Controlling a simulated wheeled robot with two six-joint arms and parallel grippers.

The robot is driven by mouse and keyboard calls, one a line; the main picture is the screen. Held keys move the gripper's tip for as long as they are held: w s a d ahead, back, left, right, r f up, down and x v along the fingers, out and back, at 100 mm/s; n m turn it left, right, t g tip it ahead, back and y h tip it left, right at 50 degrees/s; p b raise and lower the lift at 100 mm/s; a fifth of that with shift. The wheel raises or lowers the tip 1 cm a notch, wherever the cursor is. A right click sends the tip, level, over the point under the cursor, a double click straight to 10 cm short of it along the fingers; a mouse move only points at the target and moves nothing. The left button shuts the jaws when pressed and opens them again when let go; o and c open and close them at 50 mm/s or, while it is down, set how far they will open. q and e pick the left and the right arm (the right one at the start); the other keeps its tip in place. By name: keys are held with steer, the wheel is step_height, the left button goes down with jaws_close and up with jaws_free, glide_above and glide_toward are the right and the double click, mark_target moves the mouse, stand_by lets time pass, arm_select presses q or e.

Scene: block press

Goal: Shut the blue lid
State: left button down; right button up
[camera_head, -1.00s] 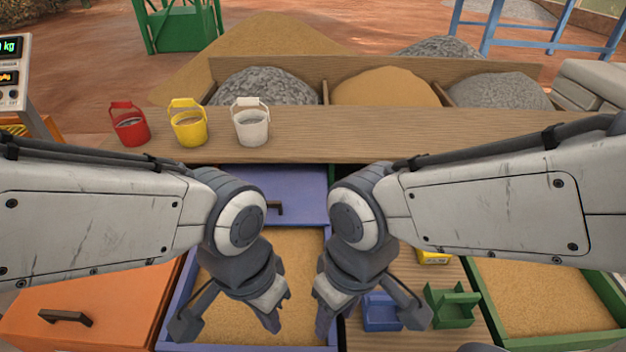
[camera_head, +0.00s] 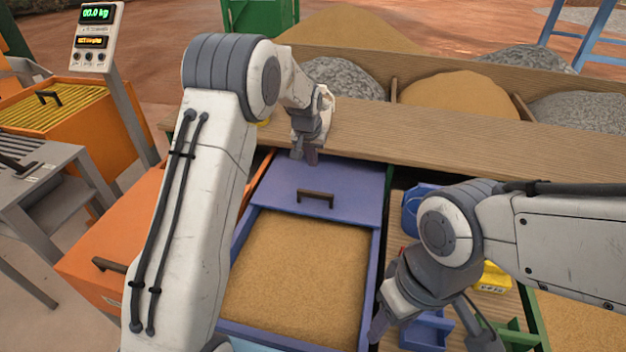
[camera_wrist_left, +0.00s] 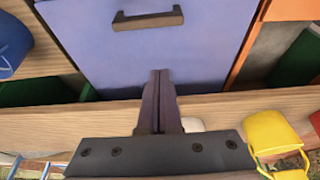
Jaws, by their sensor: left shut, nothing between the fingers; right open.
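The blue lid (camera_head: 270,182) is at the back of the blue bin (camera_head: 376,262), partly under the wooden shelf, with a dark handle (camera_head: 316,197) near its front edge. Sand (camera_head: 300,270) in the bin shows uncovered in front of it. My left gripper (camera_head: 310,157) is shut and empty, at the shelf's front edge behind the handle. In the left wrist view its fingers (camera_wrist_left: 159,95) lie together in front of the lid (camera_wrist_left: 160,55), apart from the handle (camera_wrist_left: 148,20); contact with the lid cannot be told. My right gripper (camera_head: 425,318) is open, right of the bin.
The wooden shelf (camera_head: 430,140) runs across the back. An orange bin (camera_head: 95,240) stands on the left. A blue scoop (camera_head: 428,335) and a yellow object (camera_head: 493,278) lie on the right. Yellow (camera_wrist_left: 272,132) and white buckets show in the left wrist view.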

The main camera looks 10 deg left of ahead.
arm_select(q)
steer(key=p+x, duration=0.1)
steer(key=x, duration=0.8)
steer(key=shift+w+f, duration=0.1)
steer(key=shift+f, duration=0.2)
steer(key=s+p, duration=0.1)
steer(key=s, duration=0.2)
steer(key=shift+r, duration=0.15)
steer(key=shift+s+p, duration=0.35)
steer(key=shift+s, duration=0.1)
